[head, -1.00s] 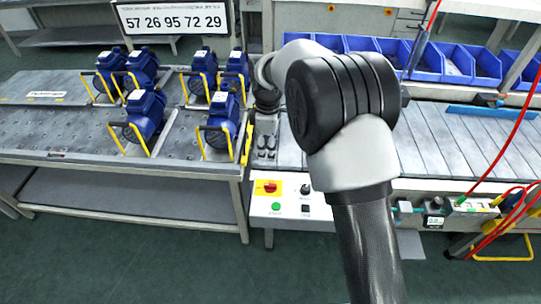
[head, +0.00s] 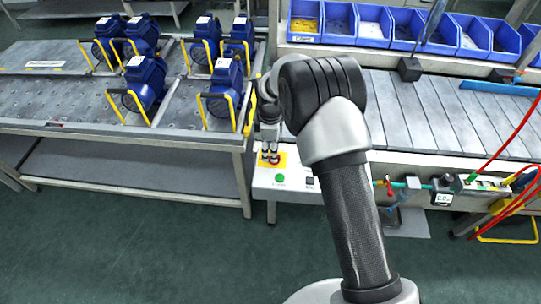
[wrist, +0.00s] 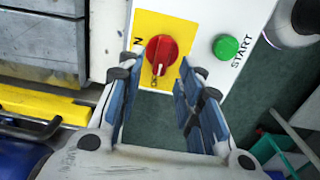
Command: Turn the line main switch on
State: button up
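The line main switch is a red rotary knob (wrist: 161,52) on a yellow plate (wrist: 179,28), fixed to a white control panel (wrist: 208,12). A pale mark on the knob points toward the bottom of the wrist view. Part of a label, a letter N, shows left of the knob. My gripper (wrist: 160,78) is open, with one blue-padded finger on each side of the knob's lower edge in the picture. I cannot tell whether the fingers touch it. In the head view my gripper (head: 269,156) is over the yellow plate and partly hides the knob.
A green START button (wrist: 226,47) sits right of the knob, and a black selector (head: 309,181) beyond it. A bench with several blue pumps (head: 146,82) stands left, close to my gripper. A slatted conveyor (head: 430,110) and blue bins (head: 373,22) lie behind.

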jog(key=shift+f, duration=1)
grip_shut()
